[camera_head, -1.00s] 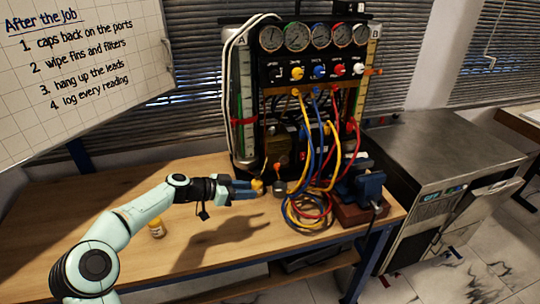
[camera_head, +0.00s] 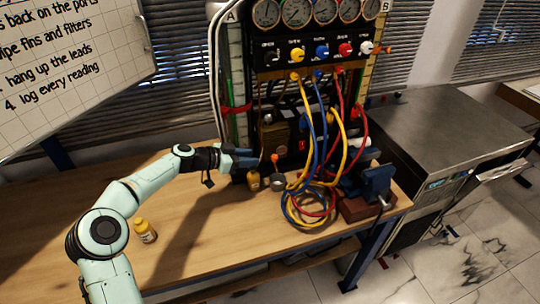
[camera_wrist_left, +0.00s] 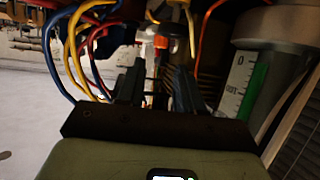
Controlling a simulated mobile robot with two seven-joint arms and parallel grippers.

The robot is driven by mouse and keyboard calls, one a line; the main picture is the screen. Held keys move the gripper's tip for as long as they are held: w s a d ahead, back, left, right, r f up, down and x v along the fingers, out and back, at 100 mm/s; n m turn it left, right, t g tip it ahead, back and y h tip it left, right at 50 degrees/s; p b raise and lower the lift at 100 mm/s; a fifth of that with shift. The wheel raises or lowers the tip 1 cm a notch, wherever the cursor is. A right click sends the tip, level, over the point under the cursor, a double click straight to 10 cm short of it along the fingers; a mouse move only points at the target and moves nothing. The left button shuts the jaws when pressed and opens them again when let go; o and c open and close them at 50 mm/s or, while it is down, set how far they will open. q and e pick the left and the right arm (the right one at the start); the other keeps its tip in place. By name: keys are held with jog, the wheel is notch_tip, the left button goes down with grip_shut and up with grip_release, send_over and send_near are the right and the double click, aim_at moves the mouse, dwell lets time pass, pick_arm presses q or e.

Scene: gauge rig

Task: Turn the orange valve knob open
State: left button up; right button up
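A small orange knob (camera_head: 275,158) shows low at the front of the gauge rig, in front of a brass-coloured box. Another orange part (camera_head: 385,50) sticks out at the panel's right side. I cannot tell for sure which is the valve knob. My left gripper (camera_head: 248,160) is just left of the low knob, apparently apart from it, pointing right. In the left wrist view its two dark fingers (camera_wrist_left: 155,85) are apart with nothing held. An orange piece (camera_wrist_left: 161,42) shows beyond the gap between them. My right gripper is not in view.
Coiled hoses (camera_head: 312,205) and a blue vise (camera_head: 375,185) are to the right. The wooden bench (camera_head: 210,245) is clear in front.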

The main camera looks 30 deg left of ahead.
aim_at(275, 158)
pick_arm(q)
jog(key=p+x, duration=0.2)
jog(key=x, duration=0.7)
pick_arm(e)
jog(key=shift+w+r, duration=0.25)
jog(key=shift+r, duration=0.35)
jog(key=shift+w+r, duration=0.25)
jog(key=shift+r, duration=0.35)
pick_arm(q)
grip_shut()
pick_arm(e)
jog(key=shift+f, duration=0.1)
